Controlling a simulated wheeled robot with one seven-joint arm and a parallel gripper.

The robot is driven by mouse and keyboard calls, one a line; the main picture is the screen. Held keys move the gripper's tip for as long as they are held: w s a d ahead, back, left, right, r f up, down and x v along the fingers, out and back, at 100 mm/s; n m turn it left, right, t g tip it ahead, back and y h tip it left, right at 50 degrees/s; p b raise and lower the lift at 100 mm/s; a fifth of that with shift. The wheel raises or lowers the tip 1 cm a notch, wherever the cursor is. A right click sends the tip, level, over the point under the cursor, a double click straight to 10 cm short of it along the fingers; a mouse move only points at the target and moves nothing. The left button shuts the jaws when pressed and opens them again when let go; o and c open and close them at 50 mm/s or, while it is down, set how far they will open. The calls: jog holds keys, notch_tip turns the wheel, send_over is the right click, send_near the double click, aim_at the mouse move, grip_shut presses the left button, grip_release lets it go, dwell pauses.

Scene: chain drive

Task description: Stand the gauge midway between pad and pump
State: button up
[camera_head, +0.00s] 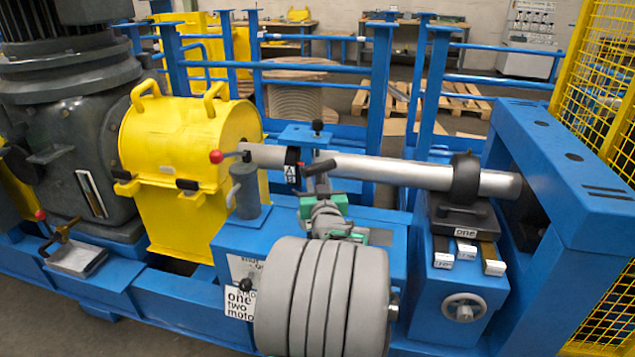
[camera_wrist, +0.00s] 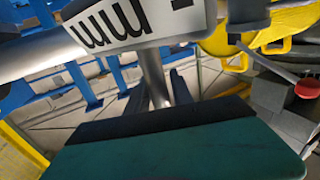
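The gauge is a silver post with a dark head and a white lettered label (camera_head: 292,172). Its label shows large and tilted in the wrist view (camera_wrist: 125,22). My gripper (camera_head: 322,204) has green pads on both sides of the post and appears shut on it. The gauge's foot is hidden. What I take as the pump is a grey cylinder (camera_head: 246,192) with a red-knobbed lever, left of the gauge; the red knob also shows in the wrist view (camera_wrist: 308,89). What I take as the pad is the black block labelled "one" (camera_head: 463,219), to the right under the shaft.
A thick silver shaft (camera_head: 400,172) with a black collar (camera_head: 466,180) runs just behind the gauge. A yellow cover (camera_head: 180,140) stands left of the pump. Small labelled bars (camera_head: 467,250) lie before the pad. My grey arm hides part of the blue bench (camera_head: 395,240).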

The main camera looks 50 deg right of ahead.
jog(key=shift+o, duration=1.2)
